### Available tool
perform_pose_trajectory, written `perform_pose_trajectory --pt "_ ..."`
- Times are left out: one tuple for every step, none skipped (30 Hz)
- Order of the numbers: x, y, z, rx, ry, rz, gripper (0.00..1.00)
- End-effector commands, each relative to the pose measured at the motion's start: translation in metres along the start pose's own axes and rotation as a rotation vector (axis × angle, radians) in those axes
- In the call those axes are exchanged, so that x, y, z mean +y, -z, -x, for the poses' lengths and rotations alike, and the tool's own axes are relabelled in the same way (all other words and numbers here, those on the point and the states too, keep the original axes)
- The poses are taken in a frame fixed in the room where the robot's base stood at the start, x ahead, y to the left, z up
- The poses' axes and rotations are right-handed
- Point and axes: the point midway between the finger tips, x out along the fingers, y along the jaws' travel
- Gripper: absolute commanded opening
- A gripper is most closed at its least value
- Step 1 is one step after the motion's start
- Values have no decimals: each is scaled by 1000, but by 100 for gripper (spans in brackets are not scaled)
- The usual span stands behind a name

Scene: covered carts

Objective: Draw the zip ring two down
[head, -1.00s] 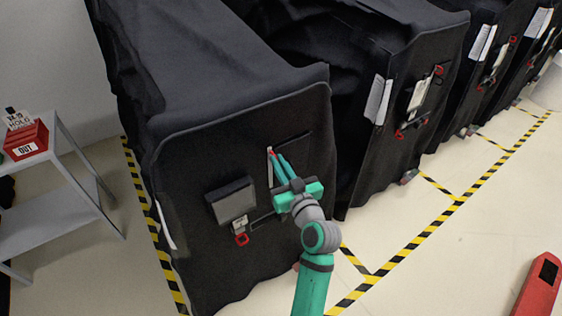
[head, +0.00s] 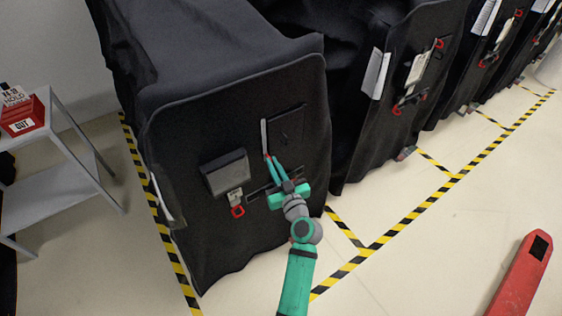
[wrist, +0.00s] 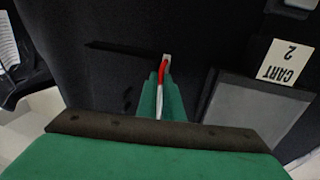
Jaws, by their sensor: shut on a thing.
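The red zip ring (head: 267,157) is at the lower end of a pale upright zip strip (head: 264,136) on the front of the nearest black cart cover. My gripper (head: 271,159) is shut on this ring. In the wrist view the red ring (wrist: 162,70) shows between the green fingertips (wrist: 160,88), by a small pale piece on the black cloth. A "CART 2" label (wrist: 285,61) shows upside down beside a grey panel there. The parts of the ring inside the jaws are hidden.
A grey box (head: 225,173) and a second red ring (head: 238,212) with a tag sit lower left on the cover. More covered carts (head: 400,90) stand to the right. A grey shelf (head: 75,170) with a red box (head: 24,118) stands left.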

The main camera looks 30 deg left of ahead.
Motion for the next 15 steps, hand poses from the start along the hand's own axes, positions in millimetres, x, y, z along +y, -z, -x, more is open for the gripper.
perform_pose_trajectory --pt "0 -1 0 -1 1 0 0" --pt "0 0 0 -1 1 0 0" --pt "0 0 0 -1 1 0 0" --pt "0 0 0 -1 1 0 0" --pt "0 0 0 -1 0 0 0" --pt "0 0 0 -1 1 0 0" --pt "0 0 0 -1 1 0 11" --pt "-1 0 0 -1 1 0 18" --pt "-1 0 0 -1 1 0 26" --pt "-1 0 0 -1 1 0 26" --pt "-1 0 0 -1 1 0 26" --pt "-1 0 0 -1 1 0 26" --pt "0 0 0 -1 1 0 26" --pt "0 0 0 -1 1 0 26" --pt "0 0 0 -1 1 0 26"
